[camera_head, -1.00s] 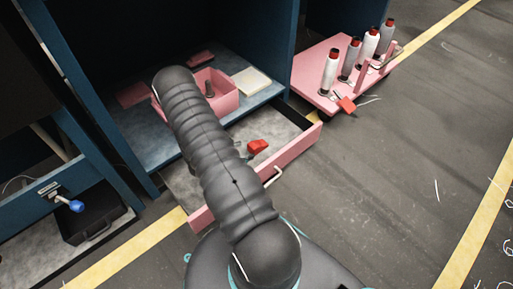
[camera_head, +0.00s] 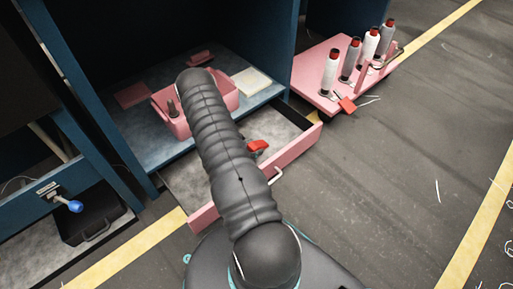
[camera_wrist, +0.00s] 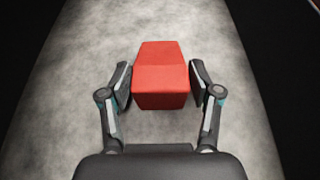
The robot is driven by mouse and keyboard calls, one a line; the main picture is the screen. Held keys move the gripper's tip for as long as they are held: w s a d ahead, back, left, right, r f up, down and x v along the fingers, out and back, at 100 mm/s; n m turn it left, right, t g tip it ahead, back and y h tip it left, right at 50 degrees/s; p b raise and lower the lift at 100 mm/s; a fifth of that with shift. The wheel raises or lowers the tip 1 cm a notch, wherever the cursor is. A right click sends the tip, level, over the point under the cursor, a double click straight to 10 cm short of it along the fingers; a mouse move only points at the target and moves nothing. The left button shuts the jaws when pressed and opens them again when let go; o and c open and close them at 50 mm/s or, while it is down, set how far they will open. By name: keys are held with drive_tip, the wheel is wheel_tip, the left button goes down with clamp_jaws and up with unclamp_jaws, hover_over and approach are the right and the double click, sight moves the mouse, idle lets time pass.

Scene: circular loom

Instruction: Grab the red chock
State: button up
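The red chock (camera_wrist: 160,78) lies on the grey floor of the open pink-fronted drawer (camera_head: 290,152). In the head view the chock (camera_head: 259,146) shows just right of my arm, which hides part of the drawer. In the wrist view my gripper (camera_wrist: 160,84) is open, with one finger pad on each side of the chock. A narrow gap shows at the right pad; the left pad is very close to the chock, and I cannot tell if it touches.
A pink bin (camera_head: 226,92) stands on the shelf above the drawer, beside a pale pad (camera_head: 251,82). A pink rack (camera_head: 318,92) with several spools stands at the right. A black case (camera_head: 92,222) sits at the lower left.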

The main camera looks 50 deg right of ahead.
drive_tip(key=c, duration=0.8)
drive_tip(key=shift+r, duration=0.2)
